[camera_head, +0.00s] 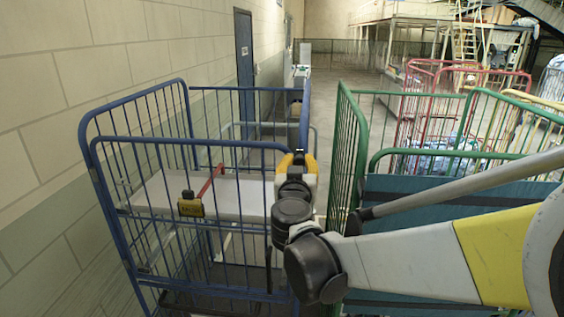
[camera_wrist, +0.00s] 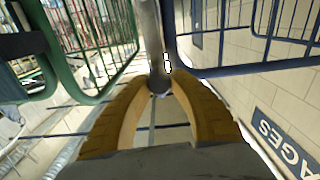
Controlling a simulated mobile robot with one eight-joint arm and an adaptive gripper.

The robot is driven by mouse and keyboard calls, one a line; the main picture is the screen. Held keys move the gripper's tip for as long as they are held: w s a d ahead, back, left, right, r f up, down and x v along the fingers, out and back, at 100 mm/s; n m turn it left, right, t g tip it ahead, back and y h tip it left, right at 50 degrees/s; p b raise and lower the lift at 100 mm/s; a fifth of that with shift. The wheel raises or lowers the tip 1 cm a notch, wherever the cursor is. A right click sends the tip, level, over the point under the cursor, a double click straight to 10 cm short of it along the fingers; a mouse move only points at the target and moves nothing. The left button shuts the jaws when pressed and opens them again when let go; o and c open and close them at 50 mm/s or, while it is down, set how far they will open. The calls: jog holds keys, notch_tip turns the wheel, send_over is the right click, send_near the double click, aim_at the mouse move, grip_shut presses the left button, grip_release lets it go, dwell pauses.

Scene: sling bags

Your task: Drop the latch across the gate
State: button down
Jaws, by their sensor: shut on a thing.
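The gate is the blue mesh front (camera_head: 190,143) of a blue roll cage; it stands upright. My gripper (camera_head: 297,160) is at its upper right corner, beside the end of the top rail. In the wrist view the yellow fingers of my gripper (camera_wrist: 158,88) are closed around the end of a grey metal bar (camera_wrist: 150,40), which appears to be the latch. The blue frame (camera_wrist: 200,70) lies just right of the bar there. In the head view my gripper hides the latch, so I cannot tell whether it lies across the gate.
A green roll cage (camera_head: 362,150) stands close on the right, with a narrow gap between. A white shelf (camera_head: 230,195) with a red strap (camera_head: 211,180) is inside the blue cage. A block wall (camera_head: 50,150) is at left.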

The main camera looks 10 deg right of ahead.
jog(key=shift+w+a+f+n+b, duration=0.1)
jog(key=shift+w+a+n+b, duration=0.2)
jog(key=shift+a+n, duration=0.3)
jog(key=a+f+n+b, duration=0.1)
jog(key=n, duration=0.1)
jog(key=w+a+n+b, duration=0.1)
jog(key=a+n+b, duration=0.1)
jog(key=a+f+n+b, duration=0.1)
jog(key=a+n, duration=0.1)
jog(key=shift+w+f, duration=0.25)
jog(key=shift+f, duration=0.1)
jog(key=a+f+n+b, duration=0.1)
jog(key=n, duration=0.1)
jog(key=a+f+n+b, duration=0.1)
jog(key=b, duration=0.1)
jog(key=w+a+f+n+b, duration=0.1)
jog(key=f+n, duration=0.1)
jog(key=shift+f+n+b, duration=0.1)
jog(key=shift+n+b, duration=0.2)
jog(key=shift+b, duration=0.05)
jog(key=shift+a+f+n+b, duration=0.25)
jog(key=shift+f+n+b, duration=0.7)
jog(key=shift+n, duration=0.25)
jog(key=shift+w+a+f+n+b, duration=0.1)
jog(key=shift+f+n+b, duration=0.6)
jog(key=shift+f+n, duration=0.4)
jog(key=c, duration=1.1)
grip_release()
jog(key=shift+w, duration=0.1)
jog(key=shift+c, duration=0.2)
